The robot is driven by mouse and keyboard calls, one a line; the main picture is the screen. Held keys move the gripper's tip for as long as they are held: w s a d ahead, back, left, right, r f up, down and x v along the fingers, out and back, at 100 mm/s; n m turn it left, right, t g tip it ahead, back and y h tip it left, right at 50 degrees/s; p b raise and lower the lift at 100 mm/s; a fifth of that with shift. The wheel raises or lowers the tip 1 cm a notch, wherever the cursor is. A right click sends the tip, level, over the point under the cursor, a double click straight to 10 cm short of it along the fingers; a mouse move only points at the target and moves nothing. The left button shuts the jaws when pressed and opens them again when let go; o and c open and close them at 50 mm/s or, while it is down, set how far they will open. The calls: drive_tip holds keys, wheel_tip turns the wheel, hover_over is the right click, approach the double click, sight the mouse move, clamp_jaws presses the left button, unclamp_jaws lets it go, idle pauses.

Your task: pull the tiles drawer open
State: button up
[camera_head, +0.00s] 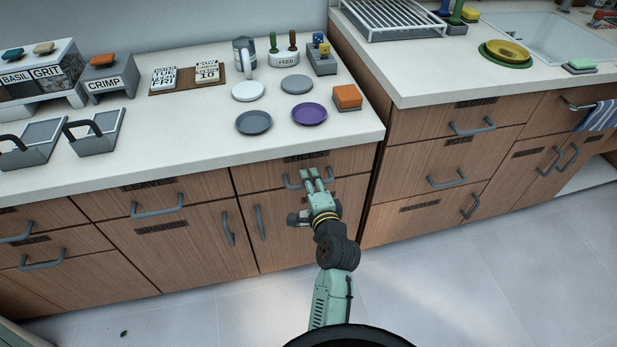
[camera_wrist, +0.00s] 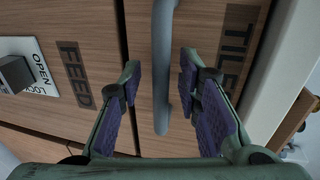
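The tiles drawer (camera_head: 350,162) is a shut wooden front under the counter, its dark label partly readable in the wrist view (camera_wrist: 236,45). Its grey bar handle (camera_wrist: 163,75) runs upright through the middle of the wrist view; in the head view the handle (camera_head: 292,182) is partly hidden by my fingers. My gripper (camera_head: 309,173) is at the handle. In the wrist view my gripper (camera_wrist: 160,75) is open, one purple-padded finger on each side of the bar, with gaps visible on both sides. Whether the fingertips reach past the bar is hard to tell.
Below is a cupboard door with an upright handle (camera_head: 259,222); the wrist view shows a FEED label (camera_wrist: 75,72) and a white OPEN/LOCK plate (camera_wrist: 30,65). Plates and an orange block (camera_head: 347,97) stand on the counter above. The floor (camera_head: 430,290) in front is clear.

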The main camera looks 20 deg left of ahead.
drive_tip(key=shift+c, duration=0.6)
clamp_jaws()
drive_tip(key=shift+r, duration=0.1)
idle(0.3)
